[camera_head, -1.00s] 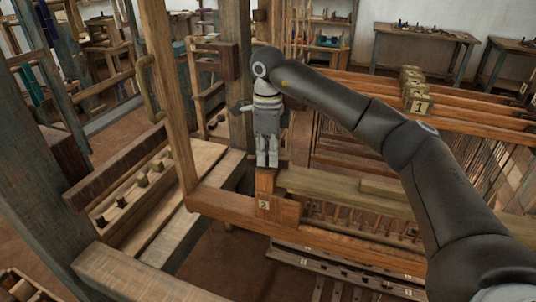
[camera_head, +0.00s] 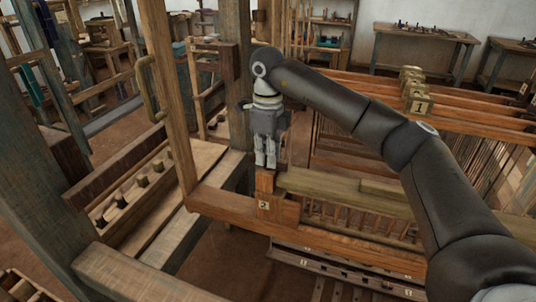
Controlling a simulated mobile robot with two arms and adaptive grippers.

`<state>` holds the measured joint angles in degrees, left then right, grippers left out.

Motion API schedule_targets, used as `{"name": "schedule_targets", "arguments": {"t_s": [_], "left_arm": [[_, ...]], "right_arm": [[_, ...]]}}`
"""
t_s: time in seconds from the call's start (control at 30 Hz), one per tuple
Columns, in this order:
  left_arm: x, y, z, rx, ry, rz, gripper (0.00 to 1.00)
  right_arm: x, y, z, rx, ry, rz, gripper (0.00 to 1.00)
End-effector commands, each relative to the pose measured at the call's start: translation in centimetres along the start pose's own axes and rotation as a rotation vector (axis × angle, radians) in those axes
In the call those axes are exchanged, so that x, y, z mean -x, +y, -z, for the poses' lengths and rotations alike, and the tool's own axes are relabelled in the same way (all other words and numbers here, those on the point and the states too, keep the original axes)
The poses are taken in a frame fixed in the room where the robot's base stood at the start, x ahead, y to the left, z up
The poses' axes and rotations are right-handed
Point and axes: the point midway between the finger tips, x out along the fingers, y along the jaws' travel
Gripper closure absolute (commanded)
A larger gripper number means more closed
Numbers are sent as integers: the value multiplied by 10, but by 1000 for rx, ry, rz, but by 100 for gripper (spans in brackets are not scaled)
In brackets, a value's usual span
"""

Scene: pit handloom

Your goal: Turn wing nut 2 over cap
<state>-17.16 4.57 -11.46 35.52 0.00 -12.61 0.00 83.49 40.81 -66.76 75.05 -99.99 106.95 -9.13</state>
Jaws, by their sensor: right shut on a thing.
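My right gripper (camera_head: 265,164) points down at the top of the wooden post marked 2 (camera_head: 264,207), at the left end of the loom's front beam. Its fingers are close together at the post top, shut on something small. Wing nut 2 and the cap cannot be made out; the fingers and the gripper body hide that spot. My left gripper is not in view.
A pale wooden bar (camera_head: 335,191) runs right from the post. An upright timber (camera_head: 166,100) with a curved handle stands to the left. Brass blocks with numbers (camera_head: 417,91) sit on the beams at the upper right. A bench (camera_head: 127,190) with several pegs lies at the left.

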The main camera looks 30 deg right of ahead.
Motion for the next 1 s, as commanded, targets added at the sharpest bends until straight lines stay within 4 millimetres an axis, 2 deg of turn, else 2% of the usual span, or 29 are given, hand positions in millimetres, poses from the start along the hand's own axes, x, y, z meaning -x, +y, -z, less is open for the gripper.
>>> {"name": "schedule_targets", "arguments": {"t_s": [0.03, 0.2, 0.57, 0.73, 1.0], "left_arm": [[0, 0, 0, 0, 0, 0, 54], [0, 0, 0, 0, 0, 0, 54], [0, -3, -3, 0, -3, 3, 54], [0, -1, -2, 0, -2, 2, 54], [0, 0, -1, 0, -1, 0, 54]], "right_arm": [[1, 0, 0, -4, -2, 1, 87], [1, 0, 0, -3, -1, 1, 67], [4, 0, 0, -1, -1, 1, 67], [27, -1, -1, -1, -4, 3, 67], [88, -1, -1, -3, -3, 4, 67]]}}
